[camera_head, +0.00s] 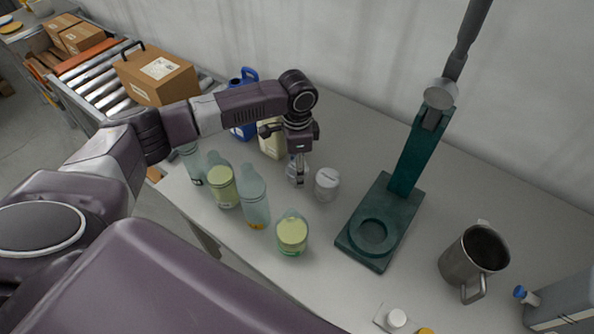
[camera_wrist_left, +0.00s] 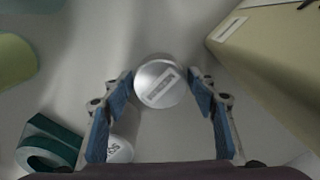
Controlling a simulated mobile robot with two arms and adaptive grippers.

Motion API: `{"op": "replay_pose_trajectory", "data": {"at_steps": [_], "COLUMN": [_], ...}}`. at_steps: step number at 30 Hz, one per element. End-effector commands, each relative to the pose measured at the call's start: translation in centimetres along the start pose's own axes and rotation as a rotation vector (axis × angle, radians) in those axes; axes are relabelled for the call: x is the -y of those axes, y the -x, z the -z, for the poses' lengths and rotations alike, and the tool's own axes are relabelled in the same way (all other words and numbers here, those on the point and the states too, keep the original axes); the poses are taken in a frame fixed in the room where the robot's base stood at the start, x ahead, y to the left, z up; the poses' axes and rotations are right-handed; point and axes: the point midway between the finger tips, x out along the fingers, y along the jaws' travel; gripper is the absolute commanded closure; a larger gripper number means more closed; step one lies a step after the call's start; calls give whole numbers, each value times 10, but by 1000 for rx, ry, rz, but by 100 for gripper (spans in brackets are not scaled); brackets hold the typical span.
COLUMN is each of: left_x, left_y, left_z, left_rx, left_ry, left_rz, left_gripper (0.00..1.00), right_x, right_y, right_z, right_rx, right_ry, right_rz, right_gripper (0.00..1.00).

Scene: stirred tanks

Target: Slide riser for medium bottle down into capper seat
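A silver round piece with a pale label on top (camera_wrist_left: 160,84) sits between the fingers of my left gripper (camera_wrist_left: 160,105), with gaps on both sides. In the head view my left gripper (camera_head: 297,180) points down over the table and mostly hides this piece. A whitish cylinder (camera_head: 327,184) stands just right of the gripper; its marked top shows in the left wrist view (camera_wrist_left: 120,149). I cannot tell which piece is the riser for the medium bottle. The dark green capper (camera_head: 408,165) has an empty round seat (camera_head: 369,236) in its base. My right gripper is not in view.
Several bottles, including a green-labelled one (camera_head: 292,233), stand left and front of the gripper. A cream container (camera_head: 271,138) and a blue jug (camera_head: 243,128) stand behind. A steel jug (camera_head: 474,262) stands right of the capper. The table between cylinder and capper is clear.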

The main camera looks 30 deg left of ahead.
Motion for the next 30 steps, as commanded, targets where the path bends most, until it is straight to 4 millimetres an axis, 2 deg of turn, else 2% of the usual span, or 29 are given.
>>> {"op": "replay_pose_trajectory", "data": {"at_steps": [1,9,20,26,30], "left_x": [0,0,1,1,2], "left_y": [0,1,7,32,64], "left_z": [0,0,1,1,1], "left_rx": [0,-1,-2,-4,-6], "left_ry": [0,0,1,0,-1], "left_rz": [0,1,1,4,5], "left_gripper": [55,83,83,83,83], "right_x": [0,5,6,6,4], "right_y": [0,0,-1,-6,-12], "right_z": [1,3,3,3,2], "right_rx": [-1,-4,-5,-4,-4], "right_ry": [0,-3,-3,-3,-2], "right_rz": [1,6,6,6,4], "right_gripper": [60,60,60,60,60]}}
